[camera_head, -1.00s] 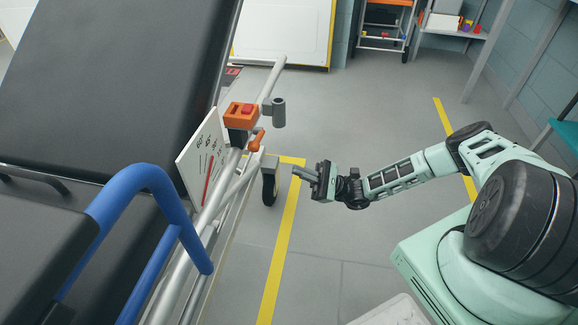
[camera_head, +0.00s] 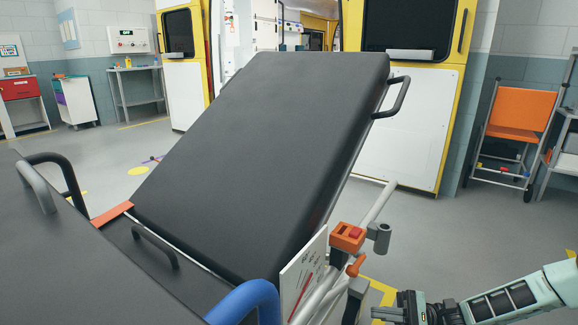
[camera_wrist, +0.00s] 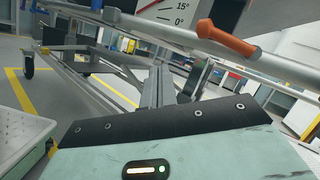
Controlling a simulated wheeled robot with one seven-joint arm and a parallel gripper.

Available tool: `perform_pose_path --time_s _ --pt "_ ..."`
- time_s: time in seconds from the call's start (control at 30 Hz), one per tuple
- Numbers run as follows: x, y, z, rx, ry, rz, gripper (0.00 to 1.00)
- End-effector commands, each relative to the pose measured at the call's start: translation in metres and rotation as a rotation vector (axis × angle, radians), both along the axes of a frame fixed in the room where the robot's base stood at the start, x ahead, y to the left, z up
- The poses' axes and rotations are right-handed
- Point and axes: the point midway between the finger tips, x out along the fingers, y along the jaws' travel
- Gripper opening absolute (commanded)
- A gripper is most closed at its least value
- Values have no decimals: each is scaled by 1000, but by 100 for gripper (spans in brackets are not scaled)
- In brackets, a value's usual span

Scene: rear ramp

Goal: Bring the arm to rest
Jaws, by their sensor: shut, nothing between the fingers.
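My gripper (camera_head: 388,311) is at the bottom of the head view, right of the stretcher's side rail. Its fingers are shut and empty, pointing left toward the stretcher frame. Part of my pale green arm (camera_head: 510,298) reaches in from the right. In the wrist view my gripper (camera_wrist: 168,88) shows beyond the dark wrist edge. The stretcher's orange lever (camera_head: 356,265) is up and left of my gripper, apart from it. The lever also shows in the wrist view (camera_wrist: 228,38), with the angle plate (camera_wrist: 172,12) behind it.
The stretcher's black backrest (camera_head: 270,150) is tilted up. An ambulance with open yellow-edged doors (camera_head: 405,125) stands behind. The floor between is clear.

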Motion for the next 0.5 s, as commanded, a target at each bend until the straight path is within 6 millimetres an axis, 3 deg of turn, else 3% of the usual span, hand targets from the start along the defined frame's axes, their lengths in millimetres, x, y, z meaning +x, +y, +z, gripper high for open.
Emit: perform_pose_path --time_s 0.2,0.5 --pt "-41 46 37 -296 -142 338 0" --pt "-101 78 80 -672 -411 704 0"
